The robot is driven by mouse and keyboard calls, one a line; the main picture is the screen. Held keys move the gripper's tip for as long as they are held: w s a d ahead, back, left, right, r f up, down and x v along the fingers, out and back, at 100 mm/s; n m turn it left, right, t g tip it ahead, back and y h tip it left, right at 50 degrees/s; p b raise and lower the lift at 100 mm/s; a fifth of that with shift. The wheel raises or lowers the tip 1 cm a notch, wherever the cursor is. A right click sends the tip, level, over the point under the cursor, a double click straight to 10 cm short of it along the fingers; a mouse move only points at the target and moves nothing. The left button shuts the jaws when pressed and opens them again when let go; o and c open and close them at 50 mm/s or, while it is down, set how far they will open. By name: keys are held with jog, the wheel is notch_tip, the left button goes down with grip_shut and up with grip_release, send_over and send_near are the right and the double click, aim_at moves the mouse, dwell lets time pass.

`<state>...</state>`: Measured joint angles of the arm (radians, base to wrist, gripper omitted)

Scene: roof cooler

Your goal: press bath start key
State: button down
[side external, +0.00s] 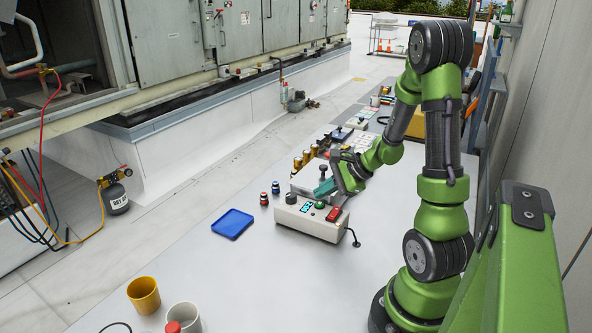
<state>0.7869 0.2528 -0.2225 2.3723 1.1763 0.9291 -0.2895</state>
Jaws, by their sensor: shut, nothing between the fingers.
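A pale control box (308,222) sits on the grey work surface in the middle of the view. Its top panel has a dark knob (291,198), a small lit cyan display (306,207), a round green key (320,205) and a red rocker switch (334,214). No label is readable, so I cannot tell which one is the bath start key. My gripper (325,188) is shut and empty, with teal fingertips. It appears just above and behind the panel, close to the green key; I see no contact. A pale metal block (303,182) behind is partly hidden by my gripper.
A yellow cup (144,295) and a grey cup (184,317) stand at the front left. Several amber jars (306,157) stand behind.

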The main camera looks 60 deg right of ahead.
aim_at(323, 207)
jog(key=shift+f, duration=0.1)
dwell(0.6)
jog(key=shift+f, duration=0.35)
jog(key=shift+f, duration=0.4)
dwell(0.6)
jog(key=shift+r, duration=0.85)
jog(key=shift+r, duration=2.5)
